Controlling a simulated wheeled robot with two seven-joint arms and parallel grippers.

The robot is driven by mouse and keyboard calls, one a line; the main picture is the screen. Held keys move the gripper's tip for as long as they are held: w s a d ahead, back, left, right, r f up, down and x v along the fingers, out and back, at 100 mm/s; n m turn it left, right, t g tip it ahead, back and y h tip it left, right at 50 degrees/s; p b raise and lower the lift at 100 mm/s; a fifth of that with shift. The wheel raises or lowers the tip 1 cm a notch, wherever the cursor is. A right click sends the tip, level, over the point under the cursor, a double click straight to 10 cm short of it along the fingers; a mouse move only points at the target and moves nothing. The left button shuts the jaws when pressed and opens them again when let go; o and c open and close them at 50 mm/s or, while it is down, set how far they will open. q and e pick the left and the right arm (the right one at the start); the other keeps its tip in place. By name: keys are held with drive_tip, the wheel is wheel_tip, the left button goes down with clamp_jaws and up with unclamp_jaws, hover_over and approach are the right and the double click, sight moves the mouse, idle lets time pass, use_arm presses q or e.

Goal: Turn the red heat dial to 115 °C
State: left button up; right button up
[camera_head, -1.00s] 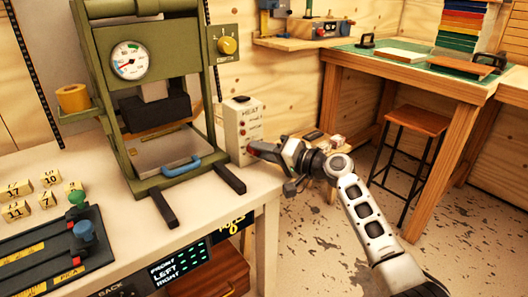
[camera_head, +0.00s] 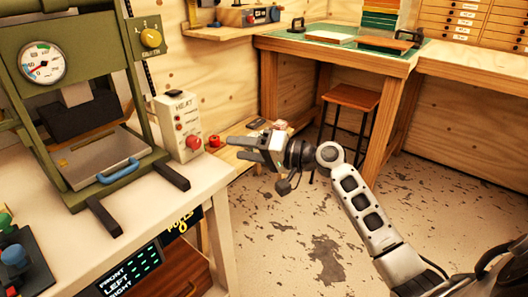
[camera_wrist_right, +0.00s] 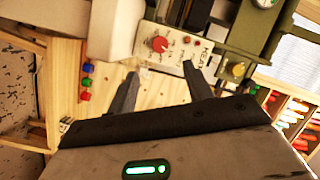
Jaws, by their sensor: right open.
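The red heat dial (camera_head: 194,143) is on the lower front of the cream HEAT box (camera_head: 177,126), beside the green press. In the right wrist view the red dial (camera_wrist_right: 159,44) shows on the panel (camera_wrist_right: 178,52), above the gap between the fingers. Its setting is too small to read. My right gripper (camera_head: 233,149) is open and empty, to the right of the box and apart from the dial. The open fingers also show in the right wrist view (camera_wrist_right: 160,73). My left gripper is not in view.
The green press (camera_head: 75,120) with a gauge (camera_head: 43,62) and blue handle (camera_head: 118,173) stands left of the box. A low wooden shelf with small coloured items (camera_head: 214,141) lies behind my gripper. A stool (camera_head: 350,97) and green-topped bench (camera_head: 330,45) stand farther back.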

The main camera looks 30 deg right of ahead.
drive_tip(key=v, duration=0.5)
drive_tip(key=shift+s+d, duration=0.1)
idle(0.3)
drive_tip(key=s+a+f+n+g+h+p, duration=0.1)
drive_tip(key=s+a+f+h+p, duration=0.1)
drive_tip(key=s+a+f, duration=0.4)
drive_tip(key=s+a+f+n+g+h+p, duration=0.1)
drive_tip(key=s+a+f+h+p, duration=0.15)
drive_tip(key=f, duration=0.55)
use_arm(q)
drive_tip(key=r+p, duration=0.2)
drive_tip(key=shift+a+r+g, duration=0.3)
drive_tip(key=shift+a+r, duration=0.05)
use_arm(e)
drive_tip(key=s+a+f+n+h, duration=0.1)
drive_tip(key=s+a+n, duration=0.3)
drive_tip(key=s, duration=0.8)
drive_tip(key=a+h, duration=0.1)
drive_tip(key=a, duration=0.1)
drive_tip(key=shift+a+n, duration=0.4)
